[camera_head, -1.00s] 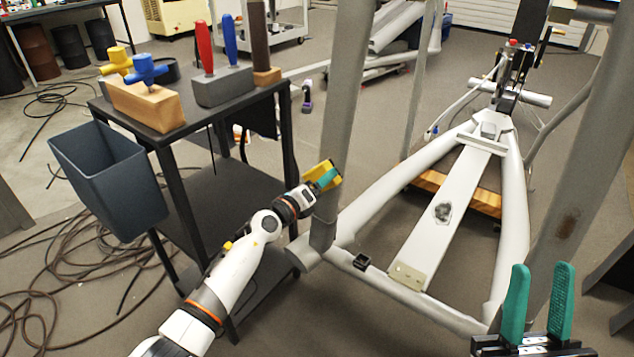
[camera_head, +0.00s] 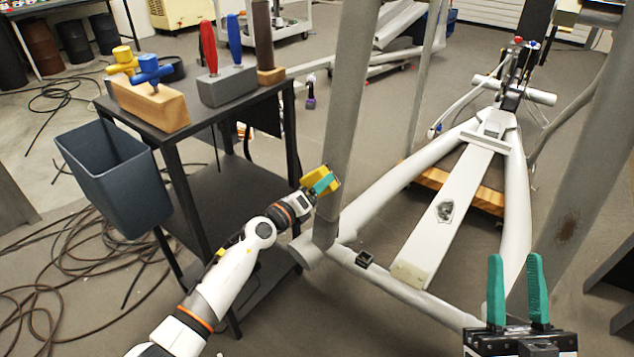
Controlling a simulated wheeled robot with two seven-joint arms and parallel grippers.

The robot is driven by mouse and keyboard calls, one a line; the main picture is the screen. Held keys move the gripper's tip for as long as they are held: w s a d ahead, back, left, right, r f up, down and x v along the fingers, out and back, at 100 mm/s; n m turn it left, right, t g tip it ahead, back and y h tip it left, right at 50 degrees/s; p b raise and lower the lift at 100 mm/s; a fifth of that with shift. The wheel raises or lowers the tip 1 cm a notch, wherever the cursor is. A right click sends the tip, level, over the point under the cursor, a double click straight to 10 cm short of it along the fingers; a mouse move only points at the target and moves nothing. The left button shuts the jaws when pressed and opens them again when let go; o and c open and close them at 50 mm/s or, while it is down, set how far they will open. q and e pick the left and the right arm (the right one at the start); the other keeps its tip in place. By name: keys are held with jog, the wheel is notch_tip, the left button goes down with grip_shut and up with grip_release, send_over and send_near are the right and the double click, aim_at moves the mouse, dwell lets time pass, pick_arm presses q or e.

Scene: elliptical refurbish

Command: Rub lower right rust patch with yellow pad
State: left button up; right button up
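My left gripper (camera_head: 324,183) is shut on the yellow pad (camera_head: 316,174), with one teal finger showing across it. The pad is beside the left grey post (camera_head: 343,140); I cannot tell whether it touches the post. A brown rust patch (camera_head: 567,228) is low on the right grey post (camera_head: 590,165), far from the pad. My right gripper (camera_head: 516,262) is open and empty at the lower right, its teal fingers pointing up, to the left of and below that patch in the picture.
A black cart (camera_head: 205,125) at left carries a wooden block (camera_head: 150,105), a grey block with handles (camera_head: 227,87) and a side bin (camera_head: 115,175). A white frame (camera_head: 450,215) with a dark spot stands between the posts. Cables (camera_head: 70,245) lie on the floor.

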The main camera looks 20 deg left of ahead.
pick_arm(q)
jog(key=shift+p+v, duration=0.6)
jog(key=shift+v, duration=1.1)
pick_arm(e)
jog(key=shift+w+f+g+h, duration=0.15)
jog(key=shift+w+f+g, duration=0.3)
jog(key=shift+f+g, duration=0.25)
jog(key=shift+w+f+g+h, duration=0.2)
jog(key=shift+w+f+g, duration=0.2)
jog(key=shift+f+g, duration=0.2)
jog(key=shift+w+f+g+h, duration=0.15)
jog(key=shift+w+f+g, duration=0.3)
jog(key=shift+f+g, duration=0.25)
pick_arm(q)
jog(key=v, duration=0.3)
jog(key=shift+r+p, duration=0.1)
jog(key=shift+p, duration=0.2)
pick_arm(e)
jog(key=shift+w+d+f+g+h, duration=0.1)
jog(key=shift+w+f+g+h, duration=0.2)
jog(key=shift+f, duration=0.35)
jog(key=shift+f+g+h, duration=0.1)
jog(key=shift+f+g, duration=0.3)
jog(key=shift+f, duration=0.2)
